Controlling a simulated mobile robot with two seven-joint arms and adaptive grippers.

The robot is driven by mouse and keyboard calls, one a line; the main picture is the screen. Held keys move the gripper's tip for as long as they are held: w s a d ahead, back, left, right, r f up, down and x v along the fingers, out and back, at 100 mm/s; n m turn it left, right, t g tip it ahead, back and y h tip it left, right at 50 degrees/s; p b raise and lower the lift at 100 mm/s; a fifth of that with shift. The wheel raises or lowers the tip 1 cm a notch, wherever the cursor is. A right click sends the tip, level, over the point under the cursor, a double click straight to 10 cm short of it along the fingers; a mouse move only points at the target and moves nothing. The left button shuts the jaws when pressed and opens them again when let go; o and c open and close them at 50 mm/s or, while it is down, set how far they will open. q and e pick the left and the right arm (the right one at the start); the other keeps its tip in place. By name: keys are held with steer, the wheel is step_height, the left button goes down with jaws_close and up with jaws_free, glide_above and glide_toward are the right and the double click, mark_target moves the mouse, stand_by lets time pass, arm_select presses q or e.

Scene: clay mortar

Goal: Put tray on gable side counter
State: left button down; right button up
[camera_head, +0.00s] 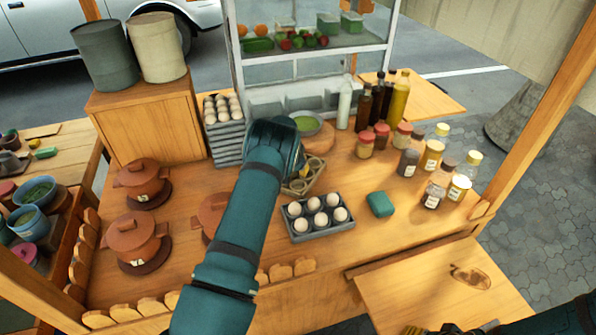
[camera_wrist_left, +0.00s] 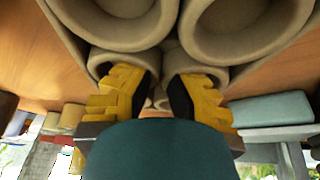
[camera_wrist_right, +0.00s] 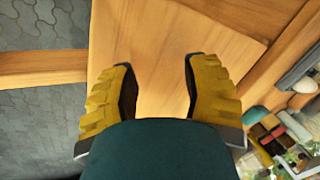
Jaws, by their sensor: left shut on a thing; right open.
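A beige tray with round cups (camera_head: 318,169) is at the middle of the wooden counter (camera_head: 175,240), behind a dark tray of white eggs (camera_head: 322,229). My left gripper (camera_head: 299,185) is shut on the beige tray; my arm hides part of it. In the left wrist view, the fingers (camera_wrist_left: 160,92) close on the tray (camera_wrist_left: 112,30) among its round cups. I cannot tell whether it touches the counter. My right gripper (camera_wrist_right: 160,68) is open and empty above a lower wooden side board (camera_wrist_right: 160,35), which also shows in the head view (camera_head: 425,290).
Lidded brown pots (camera_head: 135,235) stand at left. Stacked egg trays (camera_head: 222,140) and a green bowl (camera_head: 307,122) stand behind. Bottles (camera_head: 375,105) and jars (camera_head: 432,155) crowd the right. A teal block (camera_head: 380,204) lies beside the eggs. Another wooden board (camera_head: 430,102) extends behind the bottles.

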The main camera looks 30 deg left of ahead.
arm_select(q)
steer(key=shift+f, duration=0.1)
arm_select(e)
steer(key=shift+f, duration=0.15)
arm_select(q)
steer(key=c, duration=1.1)
jaws_free()
steer(key=shift+r, duration=0.4)
arm_select(e)
steer(key=shift+r, duration=0.2)
arm_select(q)
steer(key=v, duration=1.1)
steer(key=shift+s+r, duration=0.2)
steer(key=shift+s, duration=0.05)
arm_select(e)
steer(key=shift+r, duration=0.25)
arm_select(q)
steer(key=shift+f, duration=0.1)
arm_select(e)
steer(key=shift+s, duration=0.1)
